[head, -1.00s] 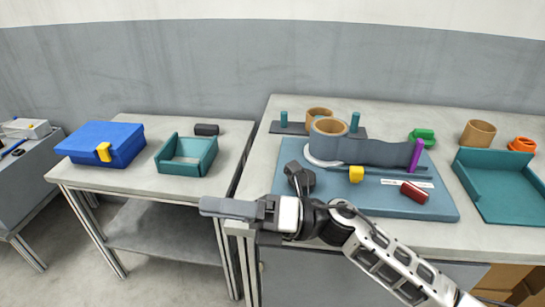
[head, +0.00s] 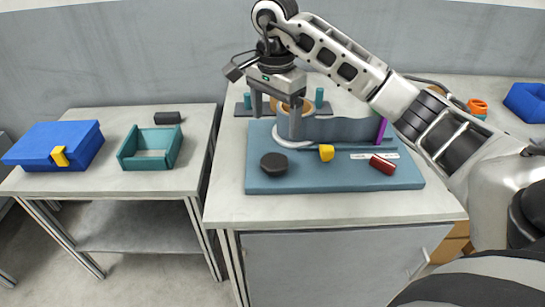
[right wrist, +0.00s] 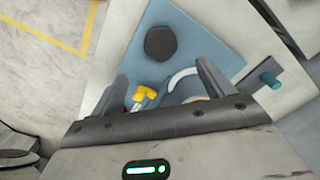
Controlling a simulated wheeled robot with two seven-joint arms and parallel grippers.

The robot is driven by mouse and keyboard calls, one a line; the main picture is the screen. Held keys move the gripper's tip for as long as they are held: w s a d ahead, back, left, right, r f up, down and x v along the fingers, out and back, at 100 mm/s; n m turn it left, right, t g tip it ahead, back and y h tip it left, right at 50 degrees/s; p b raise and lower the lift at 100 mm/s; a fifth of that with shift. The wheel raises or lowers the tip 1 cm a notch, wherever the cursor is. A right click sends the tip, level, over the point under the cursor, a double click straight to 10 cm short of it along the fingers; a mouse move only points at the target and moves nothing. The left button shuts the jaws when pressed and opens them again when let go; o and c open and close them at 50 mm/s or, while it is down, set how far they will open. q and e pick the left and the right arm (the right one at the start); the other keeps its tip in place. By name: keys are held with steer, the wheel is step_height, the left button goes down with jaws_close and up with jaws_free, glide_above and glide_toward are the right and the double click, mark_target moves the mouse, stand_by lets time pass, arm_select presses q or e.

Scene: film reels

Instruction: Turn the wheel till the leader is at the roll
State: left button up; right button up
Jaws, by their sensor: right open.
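On the blue base board (head: 235,180), a grey film strip (head: 345,130) runs right from the roll to an upright purple leader bar (head: 382,128). The roll's cardboard core (head: 287,107) is mostly hidden by my gripper; a white disc edge (head: 283,141) shows beneath it. A dark many-sided knob (head: 273,164), perhaps the wheel, lies at the board's front left; it also shows in the right wrist view (right wrist: 160,42). My right gripper (head: 277,124) points down, open, over the roll area. Whether its fingers touch anything cannot be told. My left gripper is out of view.
A yellow block (head: 326,153) and a red block (head: 382,164) sit on the board. Two teal pegs stand behind, one visible at the right (head: 319,97). A blue box (head: 55,146) and teal tray (head: 130,160) are on the left table. My right arm covers the back right.

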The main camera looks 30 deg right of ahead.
mark_target(274, 161)
step_height(274, 161, down, 11)
steer(key=shift+f+p, duration=0.15)
steer(key=shift+p, duration=0.2)
steer(key=c, duration=1)
